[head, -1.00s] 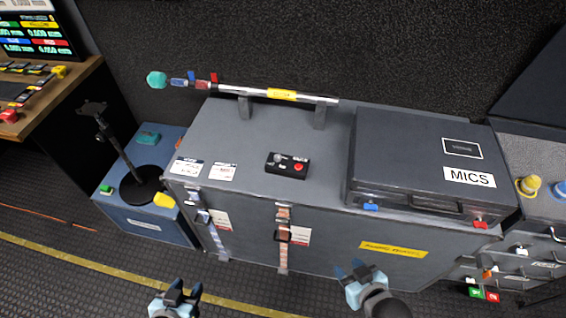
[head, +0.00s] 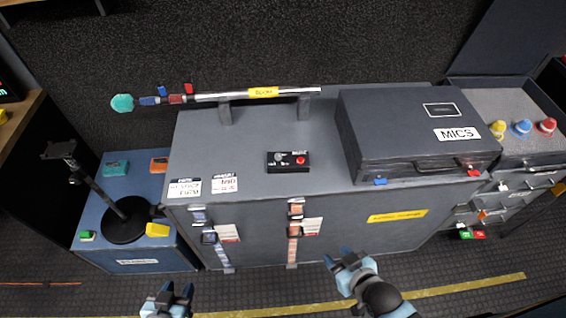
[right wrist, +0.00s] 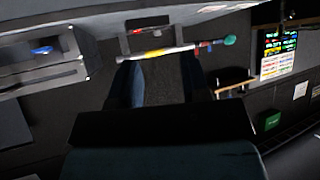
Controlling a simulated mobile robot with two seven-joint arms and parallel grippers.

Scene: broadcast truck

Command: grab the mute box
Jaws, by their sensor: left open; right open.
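The mute box (head: 288,162) is a small black box with a red button and a grey knob. It lies on top of the large grey case (head: 255,135), left of the black MICS case (head: 400,125). My right gripper (head: 343,261) is open and empty in front of the grey case, below and right of the mute box. My left gripper (head: 168,292) is open and empty, low at the front left. In the right wrist view, a small dark box with a red spot, perhaps the mute box (right wrist: 137,31), shows beyond the open right fingers (right wrist: 160,85).
A boom pole (head: 225,96) rests on two brackets at the back of the grey case. A blue case (head: 135,190) with a black stand (head: 124,220) is at left. At right, a grey unit (head: 487,97) carries coloured knobs. Free room surrounds the mute box.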

